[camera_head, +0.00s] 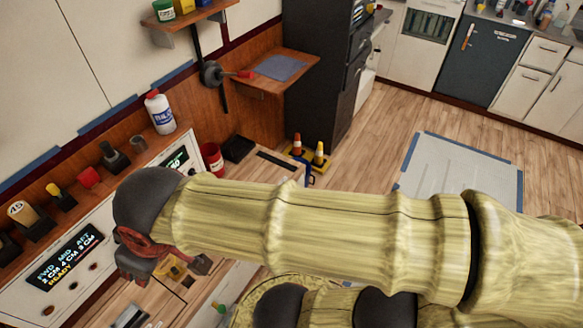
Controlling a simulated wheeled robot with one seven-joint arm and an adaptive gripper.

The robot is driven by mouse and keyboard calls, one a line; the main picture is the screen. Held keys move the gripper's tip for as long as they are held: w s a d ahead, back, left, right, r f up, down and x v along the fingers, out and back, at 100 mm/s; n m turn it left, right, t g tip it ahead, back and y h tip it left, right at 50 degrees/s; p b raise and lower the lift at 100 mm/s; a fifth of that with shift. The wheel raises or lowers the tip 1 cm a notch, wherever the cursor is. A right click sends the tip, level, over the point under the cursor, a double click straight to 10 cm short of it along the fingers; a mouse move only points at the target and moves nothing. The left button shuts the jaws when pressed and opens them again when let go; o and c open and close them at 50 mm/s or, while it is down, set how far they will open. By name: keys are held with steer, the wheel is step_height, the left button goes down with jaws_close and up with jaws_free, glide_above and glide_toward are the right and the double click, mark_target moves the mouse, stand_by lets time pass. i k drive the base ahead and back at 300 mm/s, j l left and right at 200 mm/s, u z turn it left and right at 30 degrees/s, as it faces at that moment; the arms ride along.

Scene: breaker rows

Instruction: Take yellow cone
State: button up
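A small yellow cone (319,153) with a white band stands upright at the foot of the dark cabinet, near the picture's middle. An orange cone (297,144) with a white band stands just left of it. Both appear to be on a yellow and black base. My arm crosses the picture from the right, in front of and below the cones. My gripper (140,262), dark and reddish, is at the arm's left end above the workbench, well left of the yellow cone. Its fingers are partly hidden, so its opening is unclear.
The dark cabinet (322,70) rises behind the cones. A wooden shelf (262,82) juts out above and left of them. A red cup (212,158) and a black box (238,148) sit left. A pale taped mat (460,168) lies right, with bare wood floor around it.

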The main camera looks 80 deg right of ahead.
mark_target(318, 162)
steer(key=z, duration=2.75)
steer(key=i+l+z, duration=0.25)
steer(key=l, duration=0.25)
steer(key=i+l+z, duration=0.25)
steer(key=i+l+u, duration=0.1)
steer(key=i, duration=0.35)
steer(key=i+l+u, duration=0.1)
steer(key=i+l, duration=0.15)
steer(key=i, duration=0.2)
steer(key=i+l+u, duration=0.1)
steer(key=i+l, duration=0.15)
steer(key=i, duration=0.2)
steer(key=i+j+u, duration=0.1)
steer(key=u, duration=0.35)
steer(key=i+u, duration=0.3)
steer(key=u, duration=0.15)
steer(key=i+l+u, duration=0.1)
steer(key=i+u, duration=0.15)
steer(key=u, duration=0.15)
steer(key=i+j+u, duration=0.1)
steer(key=i+u, duration=0.4)
steer(key=k, duration=0.1)
